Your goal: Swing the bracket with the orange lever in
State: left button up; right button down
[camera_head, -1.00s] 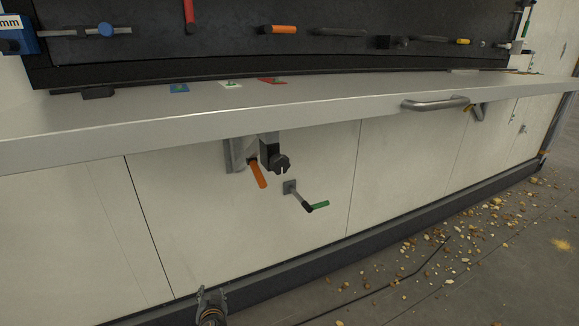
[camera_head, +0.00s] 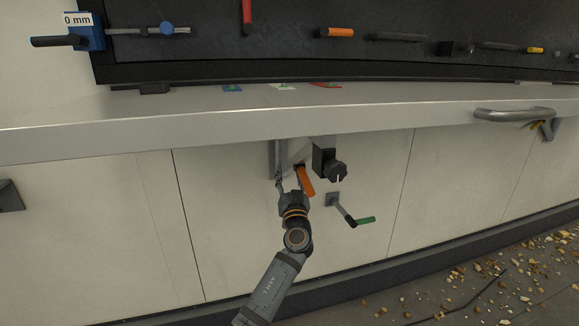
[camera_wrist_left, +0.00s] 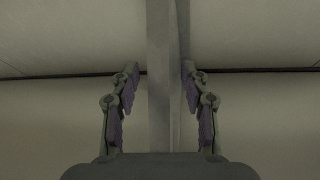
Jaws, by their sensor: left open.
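The grey bracket (camera_head: 273,158) is under the front edge of the worktop, against the pale cabinet front. The orange lever (camera_head: 307,182) hangs from it, tilted down to the right. A black clamp knob (camera_head: 337,171) sits to the right of the lever. My left gripper (camera_head: 288,184) is just below the bracket and left of the orange lever, pointing up and inward. In the left wrist view my left gripper (camera_wrist_left: 160,76) is open, with a grey upright bar of the bracket (camera_wrist_left: 160,120) between its fingers and gaps on both sides. My right gripper is not in view.
The pale worktop (camera_head: 400,110) overhangs above my left gripper. A small crank with a green handle (camera_head: 365,221) sticks out at lower right. A metal handle (camera_head: 513,114) is on the worktop edge. Yellowish debris (camera_head: 500,285) lies on the floor at right.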

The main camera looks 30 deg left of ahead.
pick_arm(q)
jog(key=shift+x, duration=1.7)
grip_shut()
